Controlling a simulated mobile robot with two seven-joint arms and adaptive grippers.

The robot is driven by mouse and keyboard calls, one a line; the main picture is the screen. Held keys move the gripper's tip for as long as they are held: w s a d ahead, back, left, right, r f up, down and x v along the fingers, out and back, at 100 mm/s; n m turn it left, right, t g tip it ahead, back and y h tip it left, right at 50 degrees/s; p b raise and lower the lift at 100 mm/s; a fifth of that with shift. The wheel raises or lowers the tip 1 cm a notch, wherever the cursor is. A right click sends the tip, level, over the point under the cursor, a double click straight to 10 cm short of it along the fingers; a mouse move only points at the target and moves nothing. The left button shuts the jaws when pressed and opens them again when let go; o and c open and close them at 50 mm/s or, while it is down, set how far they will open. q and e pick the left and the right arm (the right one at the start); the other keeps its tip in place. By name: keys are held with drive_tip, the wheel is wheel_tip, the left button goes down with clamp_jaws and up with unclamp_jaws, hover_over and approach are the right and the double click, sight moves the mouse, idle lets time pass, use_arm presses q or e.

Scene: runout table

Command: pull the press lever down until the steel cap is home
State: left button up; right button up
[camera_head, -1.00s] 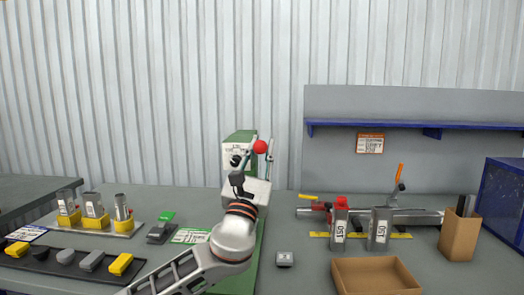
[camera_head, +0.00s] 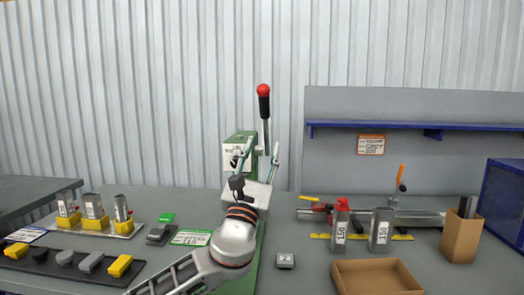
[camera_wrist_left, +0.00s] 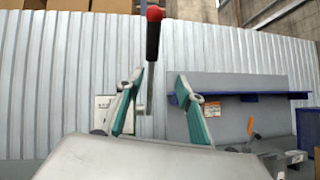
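The press lever stands nearly upright, with a red ball (camera_head: 263,90) on top, a black grip (camera_head: 264,106) and a steel rod (camera_head: 266,132). The green press (camera_head: 240,137) is partly hidden behind my left arm. My left gripper (camera_head: 262,147) is open and empty in front of the press, its fingers pointing up, below the ball and grip. In the left wrist view, the black grip (camera_wrist_left: 153,42) rises above the spread fingertips (camera_wrist_left: 160,80), and the rod passes between them in the picture. I cannot make out the steel cap; my arm covers the press's lower part. My right gripper is not in view.
On the left are several labelled cylinders in yellow holders (camera_head: 94,224) and a dark tray (camera_head: 60,263). On the right are two labelled cylinders (camera_head: 380,230), an open cardboard box (camera_head: 375,275) and a tall brown box (camera_head: 460,238).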

use_arm(q)
drive_tip(key=v, duration=1.1)
drive_tip(key=shift+s+f, duration=0.15)
drive_tip(key=shift+s, duration=0.15)
drive_tip(key=shift+a, duration=0.1)
